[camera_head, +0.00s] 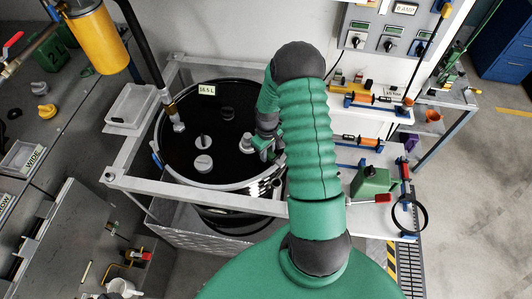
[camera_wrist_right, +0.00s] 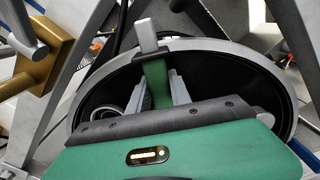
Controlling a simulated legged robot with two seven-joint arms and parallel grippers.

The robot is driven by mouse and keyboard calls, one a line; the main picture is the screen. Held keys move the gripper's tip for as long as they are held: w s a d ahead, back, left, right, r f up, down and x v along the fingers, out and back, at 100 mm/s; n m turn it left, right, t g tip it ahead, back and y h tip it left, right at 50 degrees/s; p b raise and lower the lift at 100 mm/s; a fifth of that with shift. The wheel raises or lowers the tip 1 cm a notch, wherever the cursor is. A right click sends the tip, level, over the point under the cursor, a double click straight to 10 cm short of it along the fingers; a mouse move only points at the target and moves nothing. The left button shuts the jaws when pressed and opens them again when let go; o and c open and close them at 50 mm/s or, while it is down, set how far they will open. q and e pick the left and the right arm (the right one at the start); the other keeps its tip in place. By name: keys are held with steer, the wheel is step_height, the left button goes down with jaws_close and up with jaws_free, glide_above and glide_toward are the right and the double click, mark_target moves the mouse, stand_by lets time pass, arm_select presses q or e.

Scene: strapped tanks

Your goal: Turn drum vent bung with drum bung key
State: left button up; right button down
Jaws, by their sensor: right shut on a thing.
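The black drum (camera_head: 180,140) stands inside a grey metal frame, with a label reading about 16.5 L near its far rim. Its dark top carries several fittings, including a round grey cap (camera_head: 203,165); I cannot tell which is the vent bung. My right gripper (camera_head: 262,147) is low over the right side of the drum top, shut on a grey piece (camera_head: 246,143) that appears to be the drum bung key. In the right wrist view, a grey bar (camera_wrist_right: 146,32) stands at the gripper's finger. My arm hides the drum's right edge. My left gripper is not in view.
The frame's front rail (camera_head: 200,202) crosses before the drum, and a dark pipe rises behind it. A grey tray (camera_head: 131,106) sits at the frame's left. At right, a bench holds a green can (camera_head: 371,182) and orange-handled tools.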

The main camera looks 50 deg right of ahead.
steer(key=shift+d+n, duration=0.95)
steer(key=shift+n, duration=0.05)
steer(key=shift+p, duration=0.3)
steer(key=shift+d+n, duration=0.7)
steer(key=shift+n, duration=0.1)
steer(key=shift+d, duration=0.2)
steer(key=shift+w, duration=0.1)
steer(key=shift+w+d+n, duration=0.2)
steer(key=shift+d+n, duration=0.65)
steer(key=shift+n, duration=0.35)
